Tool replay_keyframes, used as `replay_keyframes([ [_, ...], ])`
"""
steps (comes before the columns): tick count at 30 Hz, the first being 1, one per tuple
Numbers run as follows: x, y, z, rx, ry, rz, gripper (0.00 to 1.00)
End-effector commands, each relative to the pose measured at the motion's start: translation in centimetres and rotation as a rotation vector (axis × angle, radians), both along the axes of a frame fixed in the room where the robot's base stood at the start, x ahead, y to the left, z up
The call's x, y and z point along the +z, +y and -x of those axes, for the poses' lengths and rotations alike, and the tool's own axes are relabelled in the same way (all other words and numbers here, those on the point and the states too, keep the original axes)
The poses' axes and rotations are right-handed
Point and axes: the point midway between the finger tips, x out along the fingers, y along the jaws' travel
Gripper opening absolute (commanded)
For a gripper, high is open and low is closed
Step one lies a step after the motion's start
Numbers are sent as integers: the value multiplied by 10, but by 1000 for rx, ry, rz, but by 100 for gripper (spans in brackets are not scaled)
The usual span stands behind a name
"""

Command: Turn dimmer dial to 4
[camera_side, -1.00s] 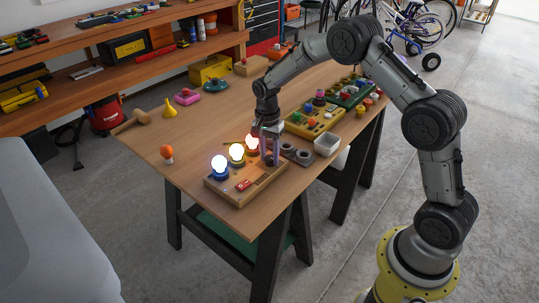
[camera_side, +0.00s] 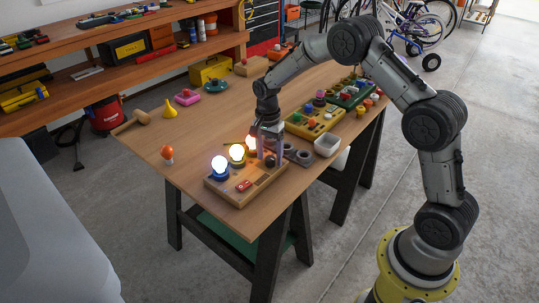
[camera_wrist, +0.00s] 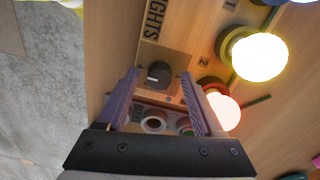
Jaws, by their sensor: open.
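The wooden lights board (camera_side: 238,196) sits at the near corner of the table, with three lit bulbs: white (camera_side: 219,164), yellow (camera_side: 237,153) and reddish (camera_side: 251,143). The dimmer dial is a black round knob (camera_wrist: 159,74); in the side view it shows dark below the fingers (camera_side: 270,162). My gripper (camera_wrist: 160,77) is open and points down over the board. In the wrist view its two fingers stand on either side of the dial, with a gap on each side. Contact cannot be told, and I cannot read which number the dial points to.
A red switch (camera_side: 243,186) is on the board's front. A grey piece with round holes (camera_side: 297,153) and a white bin (camera_side: 327,144) stand close right of the board. An orange bulb (camera_side: 167,153) lies left. The table's middle is mostly clear.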

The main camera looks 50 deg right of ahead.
Motion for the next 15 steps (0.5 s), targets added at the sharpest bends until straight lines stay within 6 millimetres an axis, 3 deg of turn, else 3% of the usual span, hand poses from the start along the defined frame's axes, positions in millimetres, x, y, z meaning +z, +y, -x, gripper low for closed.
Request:
replay_keyframes([
  [8, 10, 0, -1, 1, -2, 1, 68],
  [15, 57, 0, -3, 1, -4, 0, 68],
])
